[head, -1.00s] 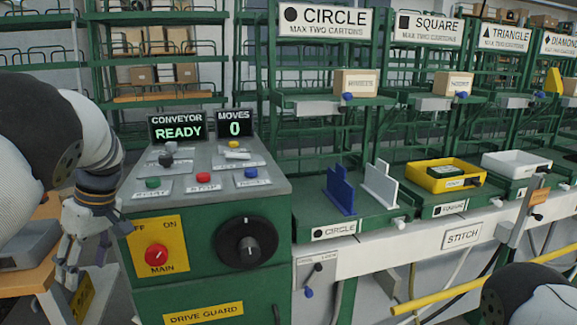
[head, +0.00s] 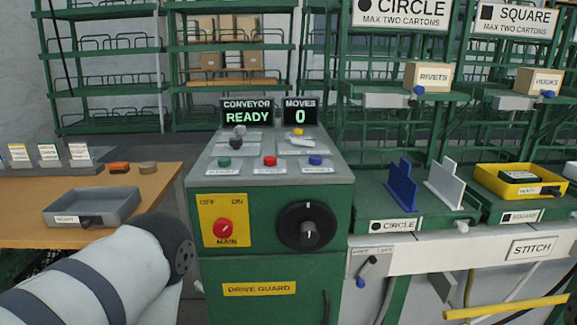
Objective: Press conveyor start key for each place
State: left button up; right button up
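The conveyor console (head: 265,175) stands in the middle of the head view. Its display (head: 248,112) reads CONVEYOR READY, and the display beside it (head: 300,112) reads MOVES 0. On the sloped panel are a green key (head: 224,162), a red key (head: 270,160) and a blue key (head: 315,160); their labels are too small to read. A red MAIN switch (head: 223,229) and a large black dial (head: 305,227) are on the front. My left arm comes in at the lower left, but its gripper is not visible. My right gripper is out of view.
A wooden table (head: 150,190) with a grey tray (head: 92,207) stands at left. To the right, the CIRCLE place (head: 400,225) holds blue and white dividers, and the SQUARE place (head: 520,215) holds a yellow tray (head: 490,188). Cartons (head: 428,76) sit on the green racks.

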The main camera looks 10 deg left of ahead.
aim_at(222, 161)
jog(key=i+j+u, duration=0.2)
jog(key=j, duration=0.25)
jog(key=i+j+u, duration=0.2)
jog(key=j, duration=0.25)
jog(key=i+j+u, duration=0.2)
jog(key=j, duration=0.25)
jog(key=i, duration=0.1)
